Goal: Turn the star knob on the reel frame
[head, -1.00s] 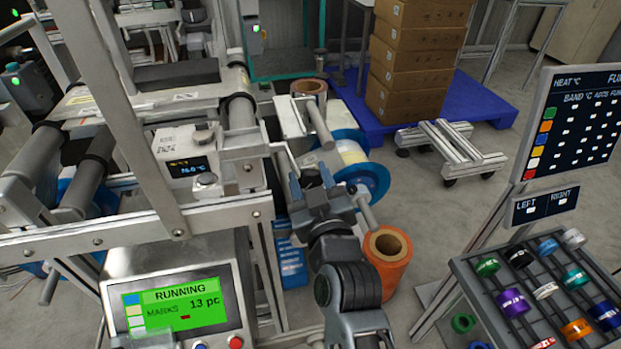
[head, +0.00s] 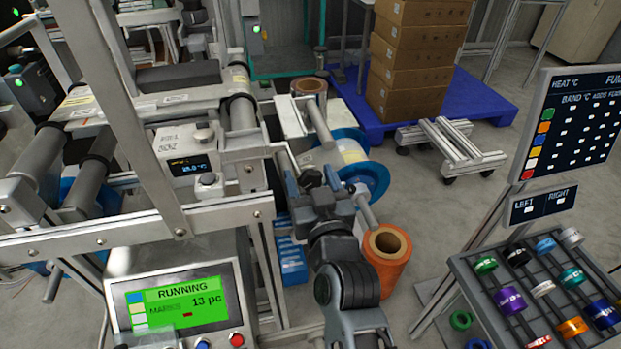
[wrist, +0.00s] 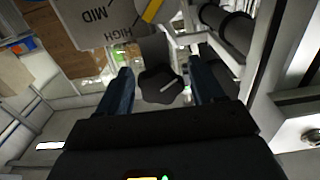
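The dark star knob (wrist: 160,86) shows in the wrist view between the two blue fingers of my gripper (wrist: 162,88). A gap shows on each side of it, so the fingers are open and appear not to touch it. In the head view my gripper (head: 312,182) is at the right end of the reel frame (head: 225,212), with the small dark knob (head: 311,178) between its fingertips. A grey plate marked MID and HIGH (wrist: 98,22) with a yellow pointer (wrist: 152,10) lies beside the knob in the wrist view.
A blue-flanged reel (head: 371,178) and an orange roll (head: 387,262) are close to the right of my gripper. A control panel reading RUNNING (head: 183,300) stands at lower left. A rack of coloured rings (head: 470,285) is at right. Open floor lies between.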

